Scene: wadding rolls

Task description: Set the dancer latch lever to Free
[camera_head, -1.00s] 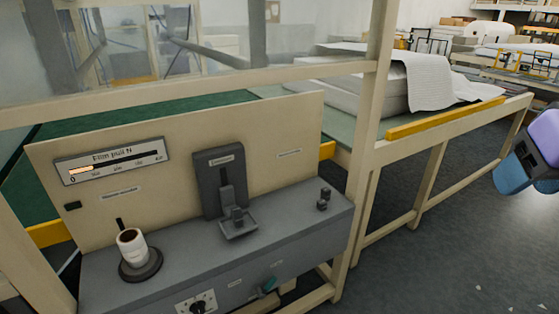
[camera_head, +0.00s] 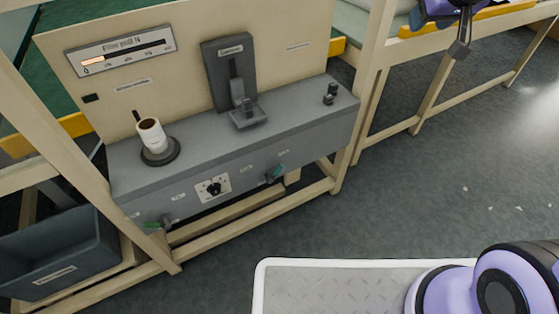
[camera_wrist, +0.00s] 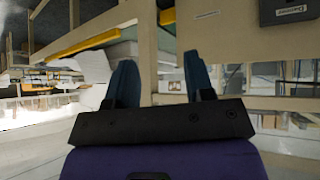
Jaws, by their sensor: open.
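A dark upright plate (camera_head: 229,70) with a small label stands on the grey control console (camera_head: 300,122), with a slotted lever and a small foot bracket in front. In the wrist view a dark plate (camera_wrist: 289,12), its label starting with "Dancer", shows at the top right. A teal handle (camera_head: 275,174) and a green handle (camera_head: 158,224) sit on the console's front face. Their labels are too small to read, so I cannot tell which lever is the latch. My gripper (camera_wrist: 160,82) is open and empty, fingers apart, away from the console. Its Free mark is not legible.
A black knob (camera_head: 213,189) is on the front face. A dark bin (camera_head: 60,255) sits lower left. Beige frame posts (camera_head: 367,95) flank the console.

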